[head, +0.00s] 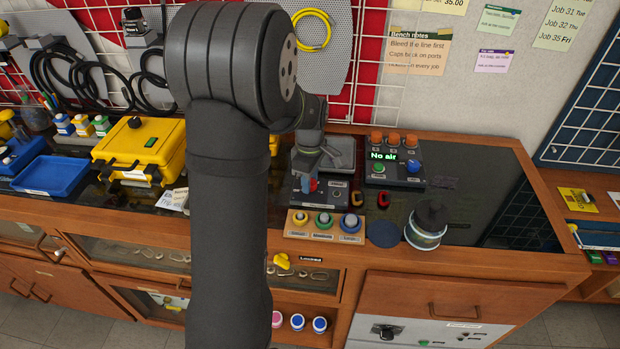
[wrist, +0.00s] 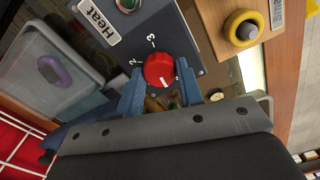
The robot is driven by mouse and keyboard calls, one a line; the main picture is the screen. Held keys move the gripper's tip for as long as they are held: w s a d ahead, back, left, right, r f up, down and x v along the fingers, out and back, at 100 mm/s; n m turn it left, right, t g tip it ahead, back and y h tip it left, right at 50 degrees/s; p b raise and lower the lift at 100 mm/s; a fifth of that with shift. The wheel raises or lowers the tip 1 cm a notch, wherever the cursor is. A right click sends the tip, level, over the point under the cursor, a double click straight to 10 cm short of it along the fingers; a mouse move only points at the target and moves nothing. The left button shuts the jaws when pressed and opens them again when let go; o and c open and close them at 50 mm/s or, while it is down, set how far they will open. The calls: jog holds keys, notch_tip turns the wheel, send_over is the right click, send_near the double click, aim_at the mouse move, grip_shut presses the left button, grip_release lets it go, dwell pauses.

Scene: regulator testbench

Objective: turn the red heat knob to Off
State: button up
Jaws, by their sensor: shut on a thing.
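The red heat knob (wrist: 159,69) sits on a dark grey panel (wrist: 172,28) with a "Heat" label (wrist: 98,25). The numbers 2 and 3 show beside the knob, and a short white line shows on its lower part. The rest of the scale, including any Off mark, is hidden. My gripper (wrist: 158,88) has its blue fingers on either side of the knob, shut on it. In the head view my gripper (head: 307,184) is at the small grey box (head: 328,196); a bit of red shows there.
A block with yellow, green and blue ringed buttons (head: 297,230) stands in front of the box. A grey tray (head: 338,153) is behind. A "No air" unit (head: 394,170) stands to the right, a dark jar (head: 426,226) at front right, a yellow case (head: 140,150) at left.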

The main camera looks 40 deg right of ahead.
jog(key=shift+n, duration=2)
jog(key=o, duration=1)
notch_tip(320, 180, up, 18)
jog(key=shift+f, duration=0.25)
jog(key=shift+f, duration=0.15)
notch_tip(320, 180, down, 17)
jog(key=shift+f, duration=0.1)
